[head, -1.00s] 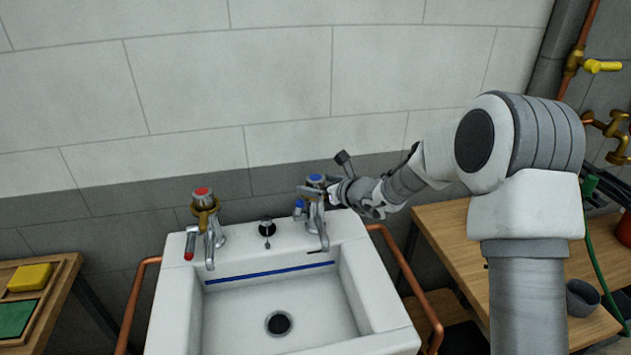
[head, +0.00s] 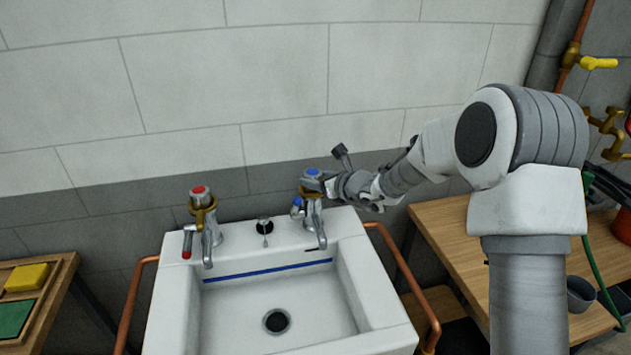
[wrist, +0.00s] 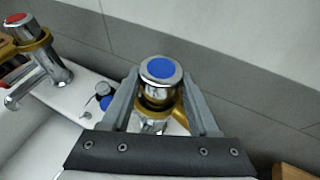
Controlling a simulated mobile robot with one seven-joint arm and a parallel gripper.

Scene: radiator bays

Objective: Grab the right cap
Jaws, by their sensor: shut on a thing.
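The right cap is a chrome cap with a blue disc (wrist: 160,68) on top of the right tap, seen in the wrist view. It also shows at the back right of the sink in the head view (head: 312,172). My gripper (wrist: 160,88) has one finger on each side of this cap and is shut on it. In the head view my gripper (head: 318,182) reaches the tap from the right and hides part of it. A brass-coloured collar (wrist: 155,103) sits below the cap. The left tap has a red-disc cap (head: 199,190).
The white sink (head: 165,310) stands below, with a black-topped plug knob (head: 264,224) between the taps. The tiled wall (head: 230,80) is close behind. A wooden bench (head: 450,240) is at right and a tray with a yellow block (head: 27,277) at left.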

